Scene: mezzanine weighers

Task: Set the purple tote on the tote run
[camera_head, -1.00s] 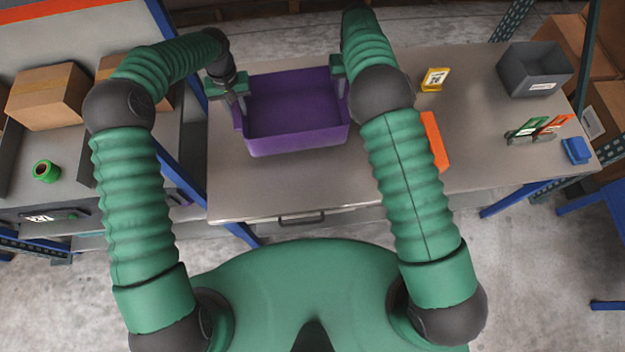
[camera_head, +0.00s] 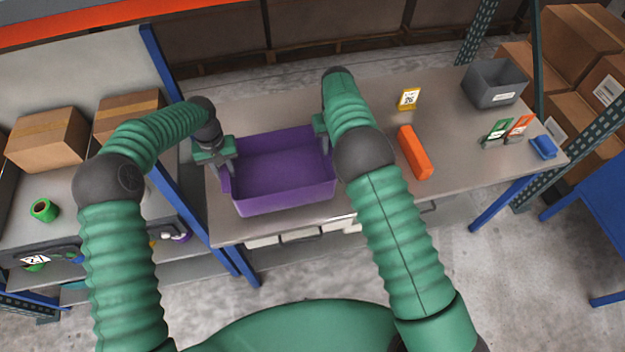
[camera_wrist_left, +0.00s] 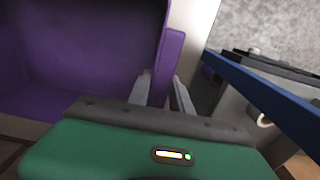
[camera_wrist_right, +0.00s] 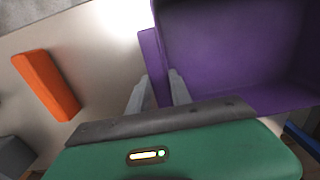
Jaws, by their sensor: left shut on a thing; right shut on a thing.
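The purple tote (camera_head: 288,198) is open-topped, upright and looks empty. It is at the left part of the grey table (camera_head: 370,190), near its front edge in the head view. I cannot tell whether its base touches the tabletop. My left gripper (camera_head: 226,165) is shut on the tote's left wall; its fingers straddle a purple edge in the left wrist view (camera_wrist_left: 162,88). My right gripper (camera_wrist_right: 157,88) is shut on the opposite wall; in the head view its fingers are mostly hidden by my arm. I cannot pick out the tote run for certain.
An orange block (camera_head: 414,152), a yellow sign (camera_head: 409,98), a grey bin (camera_head: 494,87), small green and orange cards and a blue item (camera_head: 543,147) are on the table's right part. A blue post (camera_head: 170,110) separates the table from left shelving with cartons (camera_head: 47,138) and a green roll (camera_head: 44,210).

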